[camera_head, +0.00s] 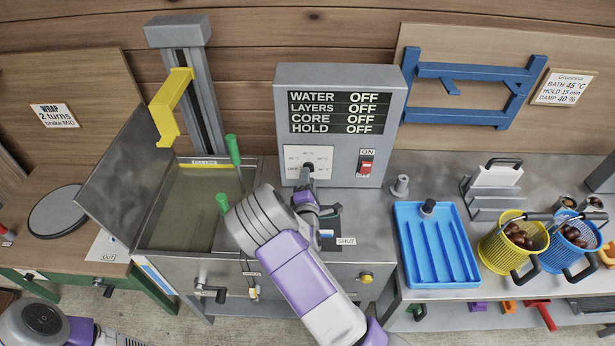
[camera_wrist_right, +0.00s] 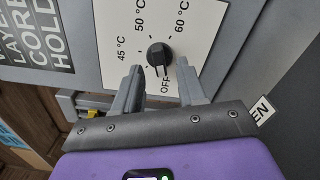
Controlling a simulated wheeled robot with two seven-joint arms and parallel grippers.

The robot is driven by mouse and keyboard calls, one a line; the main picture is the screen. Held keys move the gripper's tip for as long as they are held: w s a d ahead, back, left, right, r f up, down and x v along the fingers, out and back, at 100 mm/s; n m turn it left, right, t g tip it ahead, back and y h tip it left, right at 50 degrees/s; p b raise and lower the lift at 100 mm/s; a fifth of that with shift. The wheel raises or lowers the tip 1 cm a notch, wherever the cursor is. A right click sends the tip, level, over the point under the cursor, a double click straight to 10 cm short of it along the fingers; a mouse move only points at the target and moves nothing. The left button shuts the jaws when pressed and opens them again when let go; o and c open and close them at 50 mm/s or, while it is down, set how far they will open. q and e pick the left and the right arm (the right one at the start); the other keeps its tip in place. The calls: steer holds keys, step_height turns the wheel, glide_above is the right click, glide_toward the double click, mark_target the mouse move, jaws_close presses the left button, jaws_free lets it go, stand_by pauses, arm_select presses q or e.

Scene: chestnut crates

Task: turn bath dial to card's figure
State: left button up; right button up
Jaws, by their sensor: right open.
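The bath dial is a small black knob (camera_wrist_right: 159,55) on a white scale plate (camera_wrist_right: 196,28) marked OFF, 45, 50 and 60 °C. Its pale pointer mark faces OFF. In the head view the plate (camera_head: 322,158) sits low on the grey control box (camera_head: 395,120), with the knob partly hidden by my gripper. My right gripper (camera_wrist_right: 160,65) is open, one finger on each side of the knob; I cannot tell whether they touch it. It also shows in the head view (camera_head: 307,185). The card (camera_head: 563,88) at upper right reads BATH 45 °C, HOLD 15 min, DAMP 40 %. My left gripper is out of view.
The display (camera_head: 337,112) reads OFF for water, layers, core and hold. A red switch (camera_head: 366,166) is right of the dial. An open steel bath (camera_head: 160,235) with green handles stands left. A blue tray (camera_head: 437,275) and yellow (camera_head: 497,255) and blue baskets (camera_head: 553,262) stand right.

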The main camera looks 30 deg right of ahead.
steer(key=shift+x, duration=0.95)
steer(key=shift+c, duration=0.4)
jaws_close()
